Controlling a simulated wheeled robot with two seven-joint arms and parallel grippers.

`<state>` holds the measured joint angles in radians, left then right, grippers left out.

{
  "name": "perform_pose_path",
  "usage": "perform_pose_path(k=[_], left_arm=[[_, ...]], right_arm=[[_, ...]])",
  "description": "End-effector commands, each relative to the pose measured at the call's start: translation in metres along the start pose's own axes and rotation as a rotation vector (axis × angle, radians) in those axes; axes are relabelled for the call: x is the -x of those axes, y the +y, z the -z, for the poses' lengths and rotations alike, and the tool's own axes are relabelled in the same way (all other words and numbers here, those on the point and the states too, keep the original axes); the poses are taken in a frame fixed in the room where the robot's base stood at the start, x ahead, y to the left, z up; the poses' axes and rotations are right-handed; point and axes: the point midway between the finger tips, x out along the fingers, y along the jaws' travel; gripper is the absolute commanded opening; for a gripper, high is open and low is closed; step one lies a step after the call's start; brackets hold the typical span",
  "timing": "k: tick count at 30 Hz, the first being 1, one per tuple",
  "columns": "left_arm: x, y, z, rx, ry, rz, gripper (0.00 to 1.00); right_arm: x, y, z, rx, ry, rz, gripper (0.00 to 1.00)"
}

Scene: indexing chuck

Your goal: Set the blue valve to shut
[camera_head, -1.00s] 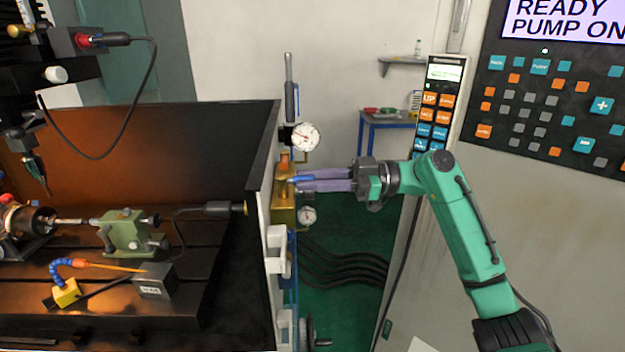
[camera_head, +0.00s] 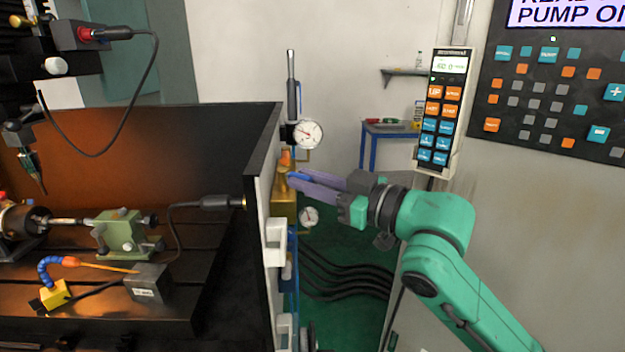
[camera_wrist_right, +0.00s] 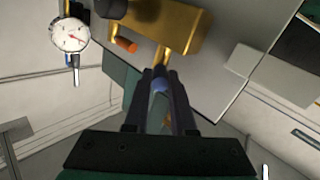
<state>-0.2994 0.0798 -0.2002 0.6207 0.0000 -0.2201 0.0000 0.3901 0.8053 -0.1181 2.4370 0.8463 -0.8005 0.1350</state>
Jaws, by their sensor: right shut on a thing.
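The blue valve (camera_head: 300,176) sits on a brass block (camera_head: 284,212) on the white side panel of the machine. In the right wrist view its blue handle (camera_wrist_right: 159,84) lies between my right fingertips, with a brass stem running up to the brass block (camera_wrist_right: 185,27). My right gripper (camera_head: 296,178) reaches in from the right and is shut on the blue handle. Its fingers hide part of the handle. My left gripper is not in view.
A round gauge (camera_head: 308,133) is just above the block and a smaller one (camera_head: 309,216) below it. An orange knob (camera_head: 285,158) stands beside the valve. Black hoses (camera_head: 345,275) run below. A button pendant (camera_head: 443,110) hangs at right.

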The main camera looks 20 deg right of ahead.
Motion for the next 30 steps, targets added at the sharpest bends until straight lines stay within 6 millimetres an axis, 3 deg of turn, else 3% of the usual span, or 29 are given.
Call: perform_pose_path(k=[18, 30], left_arm=[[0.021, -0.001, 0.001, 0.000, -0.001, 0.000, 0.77], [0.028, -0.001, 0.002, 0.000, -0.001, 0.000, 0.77]], right_arm=[[-0.011, -0.030, 0.006, -0.008, -0.117, -0.541, 0.00], [-0.017, -0.037, 0.005, -0.003, -0.158, -0.730, 0.00]])
